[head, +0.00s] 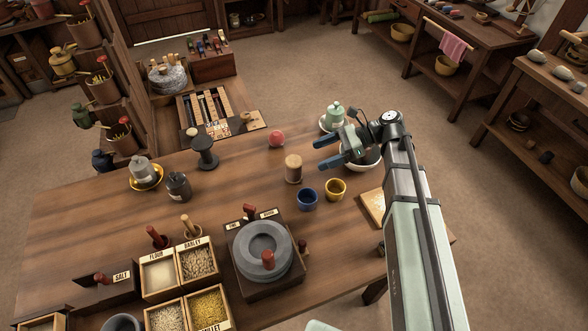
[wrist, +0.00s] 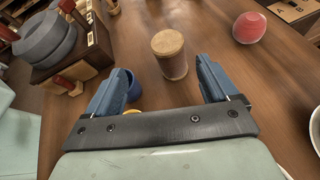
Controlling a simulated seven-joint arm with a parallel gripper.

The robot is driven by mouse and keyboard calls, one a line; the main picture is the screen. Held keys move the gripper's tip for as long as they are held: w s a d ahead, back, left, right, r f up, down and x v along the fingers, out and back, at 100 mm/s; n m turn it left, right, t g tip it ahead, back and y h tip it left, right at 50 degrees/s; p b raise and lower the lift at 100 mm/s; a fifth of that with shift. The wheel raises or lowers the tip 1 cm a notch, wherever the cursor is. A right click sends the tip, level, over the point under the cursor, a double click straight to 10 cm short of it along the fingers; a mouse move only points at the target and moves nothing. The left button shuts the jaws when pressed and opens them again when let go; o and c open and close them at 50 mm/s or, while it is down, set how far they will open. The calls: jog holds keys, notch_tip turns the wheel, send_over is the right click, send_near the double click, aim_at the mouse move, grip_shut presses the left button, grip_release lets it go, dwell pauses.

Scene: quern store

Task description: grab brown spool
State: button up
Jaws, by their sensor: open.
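My gripper (head: 325,153) is open and empty, above the table to the right of the spool. Its two blue fingers (wrist: 162,80) point towards the spool without touching it. A black spool (head: 205,153) stands farther left.
A blue cup (head: 307,199) and a yellow cup (head: 336,189) stand close in front of the spool. A red-pink round object (head: 277,138) is behind it. A stone quern (head: 264,250) stands nearer. A white bowl (head: 363,160) is under my gripper. Left of the spool is bare table.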

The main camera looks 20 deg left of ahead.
aim_at(294, 160)
jog(key=shift+n, duration=0.7)
jog(key=shift+w+a+r+x, duration=0.1)
jog(key=shift+w+a+x, duration=0.05)
jog(key=shift+x, duration=1.4)
jog(key=shift+w+a+r+x, duration=0.1)
jog(key=shift+w+x, duration=0.05)
jog(key=shift+x, duration=1.45)
jog(key=shift+w+a+x, duration=0.15)
jog(key=shift+x, duration=1.4)
jog(key=shift+c, duration=0.5)
jog(key=c, duration=1)
jog(key=shift+r, duration=0.1)
